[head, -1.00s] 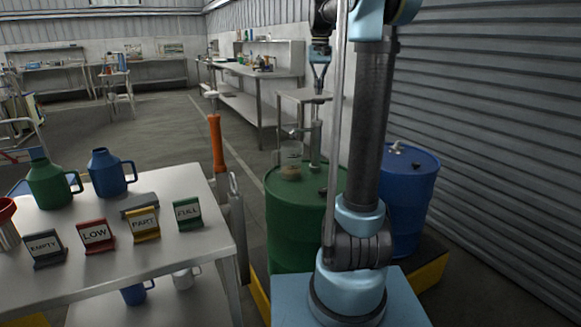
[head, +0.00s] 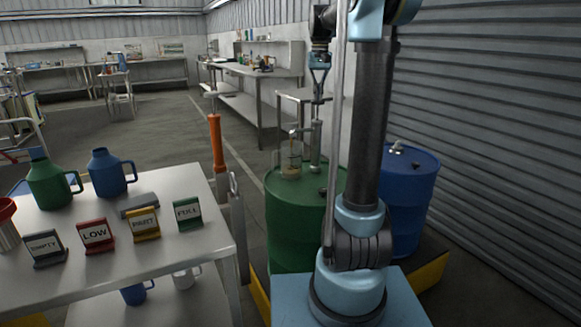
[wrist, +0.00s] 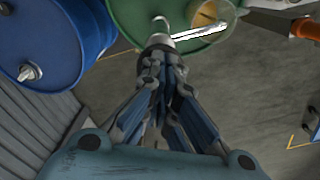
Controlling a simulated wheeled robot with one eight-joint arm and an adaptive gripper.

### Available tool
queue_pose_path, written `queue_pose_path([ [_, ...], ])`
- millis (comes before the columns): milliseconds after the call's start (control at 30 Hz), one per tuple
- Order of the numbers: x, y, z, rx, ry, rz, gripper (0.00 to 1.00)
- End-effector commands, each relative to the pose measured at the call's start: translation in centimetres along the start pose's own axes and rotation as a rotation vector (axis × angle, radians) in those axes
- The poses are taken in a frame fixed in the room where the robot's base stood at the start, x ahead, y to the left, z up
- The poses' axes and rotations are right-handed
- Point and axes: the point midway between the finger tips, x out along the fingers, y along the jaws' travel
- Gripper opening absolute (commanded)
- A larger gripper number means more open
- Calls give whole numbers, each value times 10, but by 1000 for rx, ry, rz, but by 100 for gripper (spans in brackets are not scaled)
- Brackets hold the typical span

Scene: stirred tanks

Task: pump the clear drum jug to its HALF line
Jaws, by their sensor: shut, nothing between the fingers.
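The clear jug (head: 291,163) stands on top of the green drum (head: 305,215), under the spout of the hand pump (head: 316,145). Amber liquid shows in the jug, but its level against any line is too small to read. In the wrist view the jug (wrist: 205,14) shows amber too, cut by the top edge. My gripper (head: 319,97) is shut and empty, directly above the pump, at its handle. In the wrist view my gripper (wrist: 160,42) points down over the drum, with the pale pump handle (wrist: 190,33) at its tips; contact is unclear.
A blue drum (head: 410,205) stands to the right of the green one. At left a table (head: 120,270) carries a green jug (head: 50,185), a blue jug (head: 108,173) and several label signs (head: 95,233). An orange-handled tool (head: 216,142) stands between table and drum.

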Motion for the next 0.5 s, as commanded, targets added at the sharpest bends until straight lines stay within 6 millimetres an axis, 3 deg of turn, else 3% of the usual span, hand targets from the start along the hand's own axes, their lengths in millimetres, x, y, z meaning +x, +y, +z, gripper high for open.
queue_pose_path([
  [500,13,0,0,0,0,0,0],
])
